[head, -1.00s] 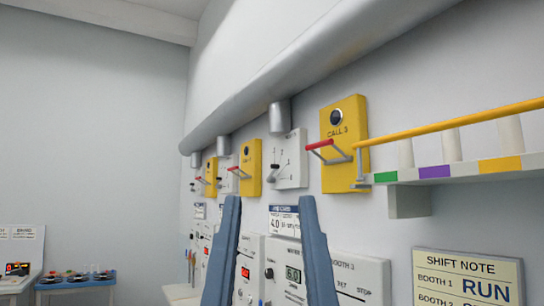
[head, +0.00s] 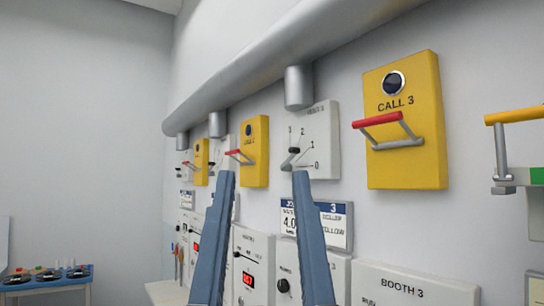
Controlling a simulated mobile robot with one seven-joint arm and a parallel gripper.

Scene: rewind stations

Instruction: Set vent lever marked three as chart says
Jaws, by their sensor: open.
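A white vent panel (head: 320,140) with a scale of 3, 2, 1 and 0 is on the wall under the duct; its small top label is too blurred to read surely. Its dark-knobbed vent lever (head: 294,151) is at the panel's left side; its exact setting is unclear. My gripper (head: 263,172) is open and empty, its two blue-grey fingers pointing up. The right fingertip overlaps the panel's lower left corner in the picture; whether it touches is unclear. A blue-headed card (head: 335,228) marked 3 hangs below, partly hidden by the right finger.
A yellow CALL 3 box (head: 405,115) with a red-gripped handle (head: 377,120) sticks out at right. Another yellow box (head: 254,140) with a similar handle is left of the panel. A grey duct (head: 270,75) runs above. A Booth 3 unit (head: 410,288) is below.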

